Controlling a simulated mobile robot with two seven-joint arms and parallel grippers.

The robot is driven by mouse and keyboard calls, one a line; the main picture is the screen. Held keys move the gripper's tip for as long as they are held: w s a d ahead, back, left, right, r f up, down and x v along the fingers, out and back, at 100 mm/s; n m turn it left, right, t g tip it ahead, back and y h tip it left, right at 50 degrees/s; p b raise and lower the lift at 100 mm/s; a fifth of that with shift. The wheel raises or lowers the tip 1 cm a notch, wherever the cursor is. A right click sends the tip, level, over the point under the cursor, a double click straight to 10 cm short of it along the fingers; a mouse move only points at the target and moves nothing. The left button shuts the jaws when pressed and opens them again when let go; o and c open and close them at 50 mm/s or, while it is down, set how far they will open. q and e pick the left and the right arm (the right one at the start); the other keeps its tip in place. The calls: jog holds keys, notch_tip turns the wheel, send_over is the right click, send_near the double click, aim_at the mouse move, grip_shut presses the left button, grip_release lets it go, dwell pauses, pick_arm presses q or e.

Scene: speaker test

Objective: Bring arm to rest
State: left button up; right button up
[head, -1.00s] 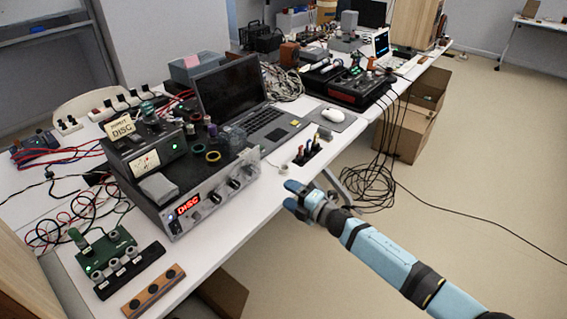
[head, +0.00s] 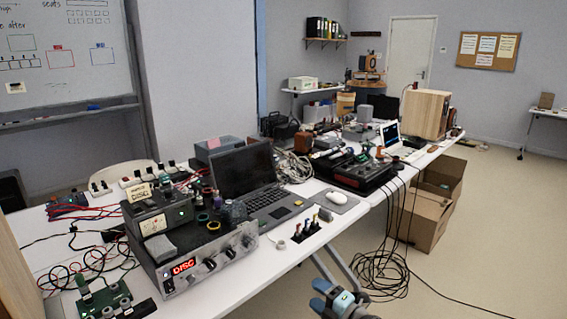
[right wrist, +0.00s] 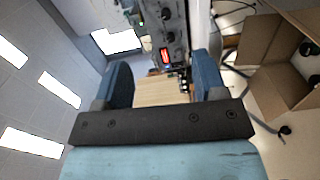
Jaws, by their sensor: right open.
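My right gripper (head: 336,300) shows at the bottom of the head view, right of centre, in front of the table's front edge and below the tabletop in the picture. It is open. In the right wrist view its two blue fingers (right wrist: 160,82) stand apart with nothing held between them. Most of my right arm is out of the head view. My left gripper is not in view.
The white table (head: 290,262) carries the grey unit with a red DISC display (head: 205,262), a laptop (head: 248,180) and a black device (head: 350,168). Black cables (head: 385,275) hang to the floor near cardboard boxes (head: 418,218).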

jog(key=w+d+f+h, duration=0.1)
jog(key=d+f+h, duration=0.15)
jog(key=d, duration=1.75)
jog(key=s+d+f+m+g+h, duration=0.1)
jog(key=s+f+m+g+h, duration=0.2)
jog(key=s+m, duration=1.1)
jog(key=s+f+m+h, duration=0.4)
jog(key=s, duration=2.1)
jog(key=w+a+r+m+t, duration=0.15)
jog(key=a+m, duration=0.45)
jog(key=a, duration=0.6)
pick_arm(q)
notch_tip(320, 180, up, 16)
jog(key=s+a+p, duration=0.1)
jog(key=p, duration=1.9)
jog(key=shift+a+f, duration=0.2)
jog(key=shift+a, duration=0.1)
pick_arm(e)
notch_tip(320, 180, up, 16)
jog(key=s+d, duration=0.1)
jog(key=shift+d+n, duration=0.2)
jog(key=shift+n, duration=0.1)
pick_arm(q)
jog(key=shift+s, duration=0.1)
